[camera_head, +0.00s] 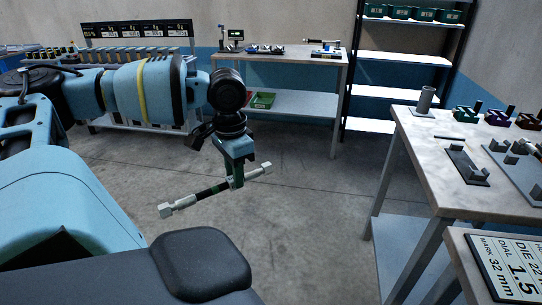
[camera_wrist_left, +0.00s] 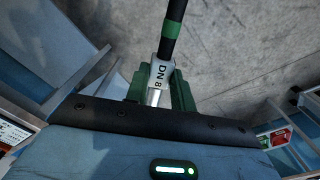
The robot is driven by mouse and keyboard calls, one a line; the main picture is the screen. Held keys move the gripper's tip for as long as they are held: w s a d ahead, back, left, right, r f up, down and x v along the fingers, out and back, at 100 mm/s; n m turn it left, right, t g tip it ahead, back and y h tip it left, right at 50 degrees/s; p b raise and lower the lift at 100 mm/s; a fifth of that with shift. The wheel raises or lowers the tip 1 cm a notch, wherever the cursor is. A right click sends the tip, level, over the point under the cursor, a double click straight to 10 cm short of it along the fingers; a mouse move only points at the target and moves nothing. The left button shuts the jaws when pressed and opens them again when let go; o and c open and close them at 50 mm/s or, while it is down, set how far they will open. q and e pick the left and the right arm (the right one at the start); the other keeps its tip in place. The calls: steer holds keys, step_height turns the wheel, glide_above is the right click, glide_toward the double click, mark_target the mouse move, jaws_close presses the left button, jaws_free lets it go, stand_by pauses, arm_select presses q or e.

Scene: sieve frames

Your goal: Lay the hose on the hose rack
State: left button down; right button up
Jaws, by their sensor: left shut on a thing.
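The hose (camera_head: 212,191) is short and dark, with a green band and pale metal fittings at both ends. My left gripper (camera_head: 237,180) is shut on it near the right-hand fitting and holds it in the air, slightly tilted, above the floor. In the left wrist view the hose (camera_wrist_left: 172,38) runs up from the green fingers (camera_wrist_left: 155,88), with a pale sleeve marked "DN 8". A grey stand with upright blocks (camera_head: 466,168) sits on the right-hand table; I cannot tell whether it is the hose rack. My right gripper is not in view.
The right-hand table (camera_head: 425,150) also holds a grey cylinder (camera_head: 425,100) and several coloured fixtures (camera_head: 499,116). A sign board (camera_head: 510,268) lies at the lower right. A back bench (camera_head: 300,62) and shelves (camera_head: 405,57) stand behind. The floor between is clear.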

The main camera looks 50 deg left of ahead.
arm_select(q)
steer(key=shift+s+d+f+n, duration=0.15)
steer(key=shift+s+d+f, duration=0.1)
steer(key=shift+f, duration=0.35)
steer(key=shift+s+d+f+n, duration=0.15)
steer(key=shift+s+d+f, duration=0.05)
steer(key=shift+f, duration=0.35)
steer(key=w+d+f, duration=0.1)
steer(key=d+f, duration=0.2)
steer(key=d, duration=0.9)
steer(key=w+d+f, duration=0.1)
steer(key=d+f, duration=0.2)
steer(key=d, duration=1)
steer(key=shift+w+d, duration=0.15)
steer(key=shift+d, duration=0.15)
